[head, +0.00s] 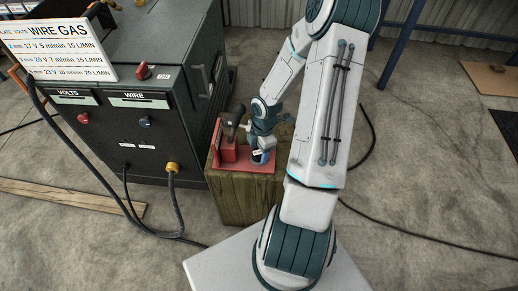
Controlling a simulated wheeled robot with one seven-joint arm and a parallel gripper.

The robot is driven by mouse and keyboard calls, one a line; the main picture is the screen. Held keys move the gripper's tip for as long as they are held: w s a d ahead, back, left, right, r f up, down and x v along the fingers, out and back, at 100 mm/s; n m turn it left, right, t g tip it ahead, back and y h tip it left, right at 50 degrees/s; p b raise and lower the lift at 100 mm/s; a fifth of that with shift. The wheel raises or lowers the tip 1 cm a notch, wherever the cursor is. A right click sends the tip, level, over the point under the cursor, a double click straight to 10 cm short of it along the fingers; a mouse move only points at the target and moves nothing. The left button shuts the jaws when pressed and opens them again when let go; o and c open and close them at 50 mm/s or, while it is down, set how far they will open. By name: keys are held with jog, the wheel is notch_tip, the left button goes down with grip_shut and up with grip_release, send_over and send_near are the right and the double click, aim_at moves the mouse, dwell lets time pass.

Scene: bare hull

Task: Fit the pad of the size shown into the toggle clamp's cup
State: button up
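The toggle clamp (228,150) is red with a dark handle and stands on a red plate (236,168) on top of a wooden block. My gripper (262,148) points down over the right part of that plate, just right of the clamp's upright. A small pale label shows by its lower end. My wrist and arm cover much of this spot, and the parts are small, so I cannot tell the fingers apart. I cannot make out the cup or any pad, nor whether anything is held.
A dark welding machine (140,135) with knobs and cables stands left of the wooden block (240,203). A white settings sign (58,50) is at upper left. Planks (60,194) lie on the floor at left. A black cable (430,236) crosses the open concrete at right.

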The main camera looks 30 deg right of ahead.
notch_tip(320, 180, up, 11)
jog(key=d+p, duration=0.1)
jog(key=p, duration=0.3)
jog(key=s+a+r+m+t, duration=0.1)
jog(key=s+a+r+m, duration=0.3)
jog(key=r+m, duration=0.2)
jog(key=s+a+r+m+h, duration=0.1)
jog(key=s+a+r+m, duration=0.3)
jog(key=r, duration=0.5)
jog(key=s+a+r+m+t, duration=0.1)
jog(key=s+a+r+m, duration=0.3)
jog(key=r+m, duration=0.3)
jog(key=shift+a+r+m+t, duration=0.3)
jog(key=shift+a+r+m, duration=0.1)
jog(key=shift+a+m, duration=0.2)
jog(key=shift+r, duration=0.15)
